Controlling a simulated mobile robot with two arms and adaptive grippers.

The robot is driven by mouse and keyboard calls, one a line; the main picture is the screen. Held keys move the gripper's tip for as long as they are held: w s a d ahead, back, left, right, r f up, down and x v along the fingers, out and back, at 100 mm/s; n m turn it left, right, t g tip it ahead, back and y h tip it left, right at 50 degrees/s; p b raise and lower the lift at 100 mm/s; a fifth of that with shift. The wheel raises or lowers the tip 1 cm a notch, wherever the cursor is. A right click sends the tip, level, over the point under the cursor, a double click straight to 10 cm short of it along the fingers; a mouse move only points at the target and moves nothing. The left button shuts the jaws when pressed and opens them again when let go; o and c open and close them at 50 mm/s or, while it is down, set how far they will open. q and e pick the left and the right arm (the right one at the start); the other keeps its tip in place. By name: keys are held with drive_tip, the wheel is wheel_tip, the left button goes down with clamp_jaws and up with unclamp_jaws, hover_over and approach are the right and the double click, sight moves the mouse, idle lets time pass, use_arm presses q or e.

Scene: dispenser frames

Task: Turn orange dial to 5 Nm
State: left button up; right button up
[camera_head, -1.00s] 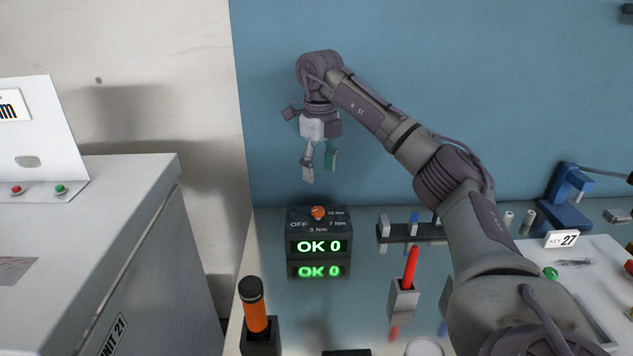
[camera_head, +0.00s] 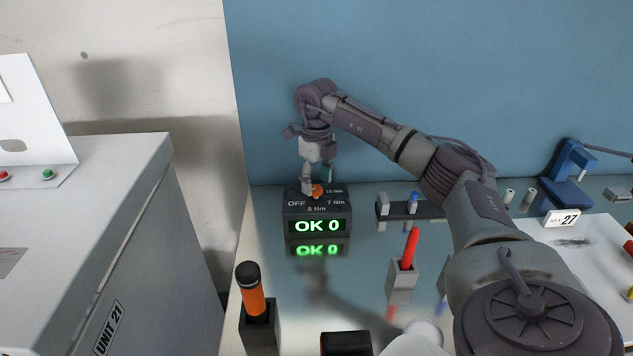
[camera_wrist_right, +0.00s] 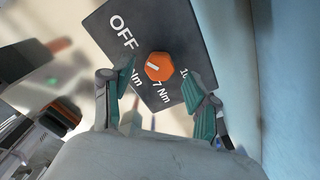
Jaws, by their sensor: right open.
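The orange dial (camera_head: 317,191) sits on top of a dark box (camera_head: 290,212) marked OFF, 5 Nm, 7 Nm and 10 Nm. The box's front display (camera_head: 317,226) reads "OK 0" in green. My right gripper (camera_head: 315,188) is open and points down at the dial. In the right wrist view the dial (camera_wrist_right: 159,67) lies between the two spread teal fingertips (camera_wrist_right: 160,80), with gaps on both sides. The white mark on the dial points left there; I cannot tell exactly which label it meets. One fingertip partly hides the 5 Nm label. My left gripper is out of view.
An orange-handled tool (camera_head: 252,295) stands in a holder at the front left. A red stick (camera_head: 410,249) stands in a block to the right. A dark rack (camera_head: 430,210) is right of the box. A grey cabinet (camera_head: 90,220) stands at the left.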

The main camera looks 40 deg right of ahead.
drive_tip(key=shift+f, duration=0.75)
clamp_jaws()
drive_tip(key=shift+n, duration=0.3)
drive_tip(key=n, duration=0.5)
drive_tip(key=shift+r+p, duration=0.1)
drive_tip(key=shift+p, duration=0.3)
drive_tip(key=n, duration=0.6)
drive_tip(key=shift+w, duration=0.1)
